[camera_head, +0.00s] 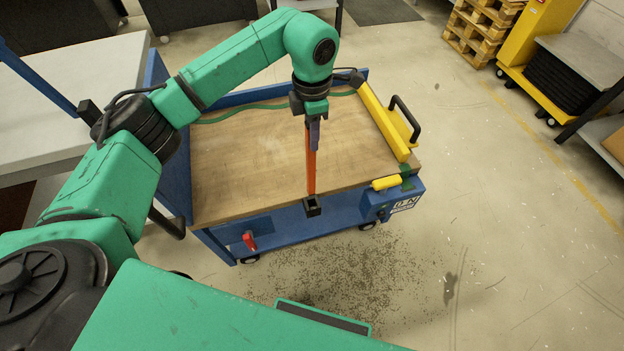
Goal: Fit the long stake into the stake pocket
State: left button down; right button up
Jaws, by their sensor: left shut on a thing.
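A long orange stake (311,165) hangs upright over the front edge of the cart. My left gripper (313,122) points down and is shut on the upper part of the stake. A black stake pocket (312,206) is fixed on the cart's front blue rail. The stake's lower end meets the pocket's opening in the picture. I cannot tell whether it is inside the pocket or just above or behind it. My right gripper is not in view.
The blue cart has a wooden deck (240,160), mostly bare. A green hose (235,113) lies along its back. A yellow bar (385,122) with a black handle stands on the right side. A red lever (249,241) is at front left. Pallets (478,30) stand far right.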

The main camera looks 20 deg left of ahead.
pick_arm(q)
notch_tip(320, 180, down, 12)
jog(key=b, duration=0.6)
jog(key=shift+r, duration=0.15)
jog(key=c, duration=0.7)
grip_release()
notch_tip(320, 180, up, 12)
jog(key=b, duration=0.2)
send_over(312, 166)
jog(key=w, duration=0.1)
jog(key=shift+a, duration=0.1)
